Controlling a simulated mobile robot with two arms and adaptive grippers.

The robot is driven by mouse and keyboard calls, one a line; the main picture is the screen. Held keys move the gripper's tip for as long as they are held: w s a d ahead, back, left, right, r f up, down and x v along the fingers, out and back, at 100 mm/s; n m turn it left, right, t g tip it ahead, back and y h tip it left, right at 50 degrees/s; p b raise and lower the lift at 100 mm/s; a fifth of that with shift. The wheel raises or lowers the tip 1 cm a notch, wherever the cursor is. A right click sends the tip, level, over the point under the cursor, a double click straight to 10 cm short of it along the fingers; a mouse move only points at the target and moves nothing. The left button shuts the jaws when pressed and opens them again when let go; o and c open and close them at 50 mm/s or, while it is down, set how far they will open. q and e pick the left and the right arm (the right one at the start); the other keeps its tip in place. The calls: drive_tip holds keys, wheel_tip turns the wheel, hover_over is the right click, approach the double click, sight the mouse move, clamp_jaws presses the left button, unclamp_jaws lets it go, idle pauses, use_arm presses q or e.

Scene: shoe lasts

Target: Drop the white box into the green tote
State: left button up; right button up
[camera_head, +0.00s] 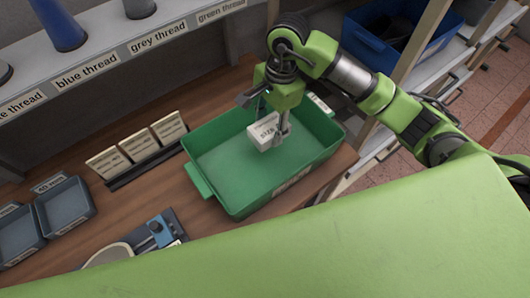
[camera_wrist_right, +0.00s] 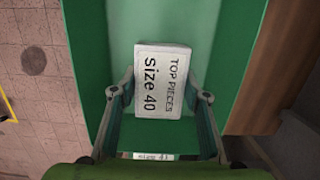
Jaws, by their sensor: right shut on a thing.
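The white box (camera_head: 263,133) is held by my right gripper (camera_head: 282,132) over the green tote (camera_head: 236,202). In the right wrist view the box (camera_wrist_right: 161,82) reads "TOP PIECES size 40" and sits between the two fingers of the gripper (camera_wrist_right: 160,92). The green tote (camera_wrist_right: 92,60) lies beneath it, and its floor shows around the box. I cannot tell how high the box is above the tote floor. The tote stands on the wooden bench with its visible floor clear. My left gripper is not in view.
Grey trays (camera_head: 65,206) and a row of upright cards (camera_head: 138,146) stand left of the tote. A blue device (camera_head: 160,233) lies in front. A shelf with thread labels (camera_head: 157,43) runs behind. A blue bin (camera_head: 385,42) sits on a rack at the right.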

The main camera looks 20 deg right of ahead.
drive_tip(key=o, duration=1.2)
drive_tip(key=shift+o, duration=0.3)
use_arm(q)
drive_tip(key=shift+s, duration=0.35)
use_arm(e)
wheel_tip(320, 180, up, 12)
drive_tip(key=d, duration=0.1)
drive_tip(key=shift+w+d, duration=0.3)
drive_tip(key=shift+d, duration=0.05)
